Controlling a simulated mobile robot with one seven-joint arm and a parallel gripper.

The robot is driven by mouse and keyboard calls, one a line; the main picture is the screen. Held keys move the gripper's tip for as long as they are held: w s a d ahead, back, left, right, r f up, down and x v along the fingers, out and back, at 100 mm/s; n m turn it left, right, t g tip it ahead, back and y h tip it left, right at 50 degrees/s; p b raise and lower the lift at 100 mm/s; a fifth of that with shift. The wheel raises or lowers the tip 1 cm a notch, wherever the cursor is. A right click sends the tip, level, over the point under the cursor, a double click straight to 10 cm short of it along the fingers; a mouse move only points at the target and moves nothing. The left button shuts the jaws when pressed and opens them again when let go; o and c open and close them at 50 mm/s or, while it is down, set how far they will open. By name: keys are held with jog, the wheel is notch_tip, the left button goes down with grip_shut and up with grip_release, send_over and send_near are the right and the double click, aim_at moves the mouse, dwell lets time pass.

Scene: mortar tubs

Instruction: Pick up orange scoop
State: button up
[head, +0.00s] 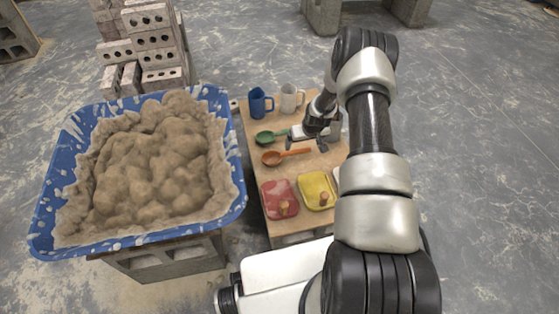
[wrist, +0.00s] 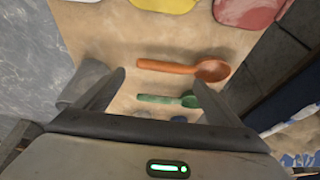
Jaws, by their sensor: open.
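The orange scoop (head: 285,156) lies flat on the wooden board (head: 251,150), its bowl to the left and its handle to the right in the head view. My gripper (head: 308,144) is above the board near the handle end. In the wrist view the orange scoop (wrist: 182,67) lies just ahead of the fingertips, handle to the left and bowl to the right. My gripper (wrist: 157,78) is open and empty there, its fingers apart. A green scoop (wrist: 167,99) shows between the fingers; it also lies behind the orange one in the head view (head: 267,137).
A blue mug (head: 257,103) and a whitish mug (head: 290,99) stand at the board's far end. Red (head: 279,199) and yellow (head: 317,190) handled floats lie at the near end. A blue tub (head: 236,196) of mortar stands close on the left. Bricks (head: 150,40) are stacked behind.

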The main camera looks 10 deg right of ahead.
aim_at(299, 150)
jog(key=b+x, duration=0.2)
jog(key=x, duration=0.5)
jog(key=shift+w+a+f, duration=0.1)
jog(key=shift+w, duration=0.1)
jog(key=shift+c, duration=0.4)
jog(key=c, duration=1.3)
